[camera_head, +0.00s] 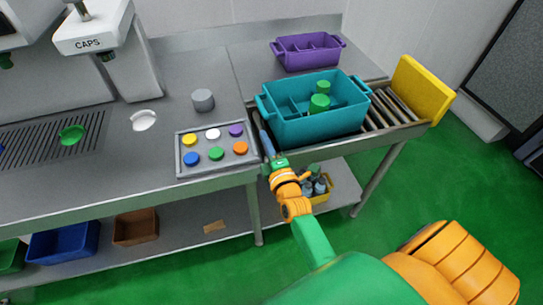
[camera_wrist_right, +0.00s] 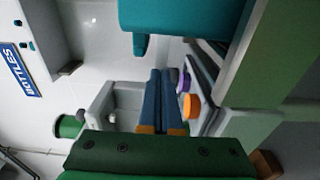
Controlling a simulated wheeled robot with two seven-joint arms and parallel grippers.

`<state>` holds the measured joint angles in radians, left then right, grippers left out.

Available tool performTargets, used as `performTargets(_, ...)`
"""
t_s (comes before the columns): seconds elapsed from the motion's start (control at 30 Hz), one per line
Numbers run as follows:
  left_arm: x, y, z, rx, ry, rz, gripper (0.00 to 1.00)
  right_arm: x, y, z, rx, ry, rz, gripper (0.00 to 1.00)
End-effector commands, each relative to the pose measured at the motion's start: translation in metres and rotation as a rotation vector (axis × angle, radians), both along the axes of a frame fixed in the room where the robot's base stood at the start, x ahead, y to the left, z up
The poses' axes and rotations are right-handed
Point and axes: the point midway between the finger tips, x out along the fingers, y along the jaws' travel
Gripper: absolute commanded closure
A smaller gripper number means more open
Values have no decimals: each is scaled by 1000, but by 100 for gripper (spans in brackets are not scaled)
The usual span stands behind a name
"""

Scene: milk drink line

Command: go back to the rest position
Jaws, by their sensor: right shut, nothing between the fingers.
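My right gripper (camera_head: 258,120) reaches in from the lower right of the head view. Its slim blue fingers are together and empty, between the cap tray and the teal crate. In the right wrist view the fingers (camera_wrist_right: 161,74) lie side by side with nothing between them. The grey cap tray (camera_head: 179,158) holds several coloured caps on the table. Its orange cap (camera_wrist_right: 191,105) and purple cap (camera_wrist_right: 183,78) show close to the fingers in the wrist view. My left gripper is not in view.
The teal crate (camera_head: 315,127), with green-capped items inside, stands on the roller conveyor (camera_head: 385,112) close right of my gripper. A purple crate (camera_head: 306,53) is behind it. A grey cylinder (camera_head: 203,100) stands behind the cap tray. The CAPS dispenser (camera_head: 93,38) is at upper left.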

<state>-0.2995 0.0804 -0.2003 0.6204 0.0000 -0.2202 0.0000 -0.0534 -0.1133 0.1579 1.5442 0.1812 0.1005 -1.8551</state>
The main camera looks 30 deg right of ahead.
Motion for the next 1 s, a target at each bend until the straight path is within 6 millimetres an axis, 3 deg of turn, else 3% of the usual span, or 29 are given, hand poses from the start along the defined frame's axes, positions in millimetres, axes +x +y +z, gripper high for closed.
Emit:
performTargets(0.3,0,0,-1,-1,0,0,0,-52,10,-1,1,2,0,100)
performTargets(0.5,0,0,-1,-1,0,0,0,-61,11,0,1,1,0,100)
performTargets(0.57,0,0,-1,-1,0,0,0,-61,14,-8,27,18,9,100)
performTargets(0.67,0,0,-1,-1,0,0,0,-67,32,-60,197,138,53,100)
performTargets(0.77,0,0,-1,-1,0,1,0,-99,60,-153,492,381,59,100)
performTargets(0.8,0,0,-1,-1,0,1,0,-121,69,-189,615,487,29,100)
performTargets(0.87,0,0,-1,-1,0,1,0,-161,77,-239,778,645,-50,100)
performTargets(0.9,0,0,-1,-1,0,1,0,-192,79,-269,873,746,-126,100)
performTargets(1.0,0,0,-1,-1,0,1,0,-273,73,-323,1047,948,-369,100)
